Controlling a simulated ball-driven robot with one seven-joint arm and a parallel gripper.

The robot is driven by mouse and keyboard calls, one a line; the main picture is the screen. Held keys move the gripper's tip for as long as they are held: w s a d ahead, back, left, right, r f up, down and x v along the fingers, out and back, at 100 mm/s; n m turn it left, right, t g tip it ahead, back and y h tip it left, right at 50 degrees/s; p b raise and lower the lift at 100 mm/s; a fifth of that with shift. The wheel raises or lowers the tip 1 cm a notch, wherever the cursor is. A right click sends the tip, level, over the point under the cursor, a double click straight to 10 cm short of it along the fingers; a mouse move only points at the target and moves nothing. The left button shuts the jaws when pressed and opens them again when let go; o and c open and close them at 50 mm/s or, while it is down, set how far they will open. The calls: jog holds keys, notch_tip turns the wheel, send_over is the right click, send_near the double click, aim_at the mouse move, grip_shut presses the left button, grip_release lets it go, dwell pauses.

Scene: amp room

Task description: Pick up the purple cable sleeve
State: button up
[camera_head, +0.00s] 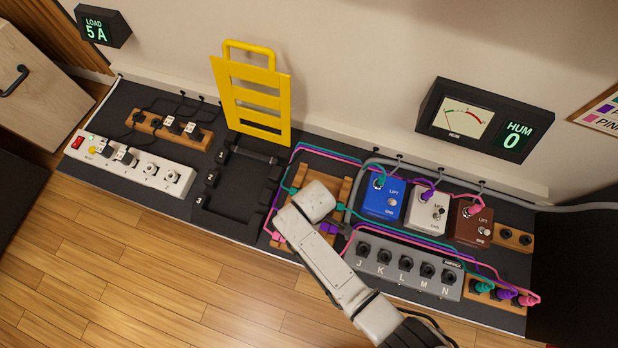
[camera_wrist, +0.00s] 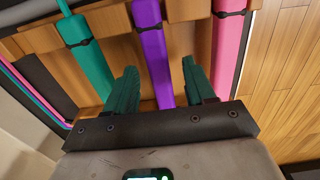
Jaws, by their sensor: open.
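In the wrist view the purple cable sleeve (camera_wrist: 153,55) runs lengthwise between the two fingers of my gripper (camera_wrist: 159,66). The fingers are open, one on each side of the sleeve, with a gap visible on both sides. A dark band crosses the sleeve near the top. A teal sleeve (camera_wrist: 88,60) lies to the left and a pink sleeve (camera_wrist: 229,45) to the right, outside the fingers. In the head view a bit of the purple sleeve (camera_head: 328,228) shows beside my wrist, over the wooden rack (camera_head: 341,187); my arm hides the rest and the fingers.
A grey switch box (camera_head: 405,265) and blue, white and brown pedals (camera_head: 388,200) stand right of the rack. A black tray (camera_head: 238,188) and an upright yellow frame (camera_head: 252,100) are left. Teal, pink and purple cables run along the board. The wooden floor (camera_head: 150,270) in front is clear.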

grip_shut()
dwell(0.5)
jog(key=shift+r, duration=0.15)
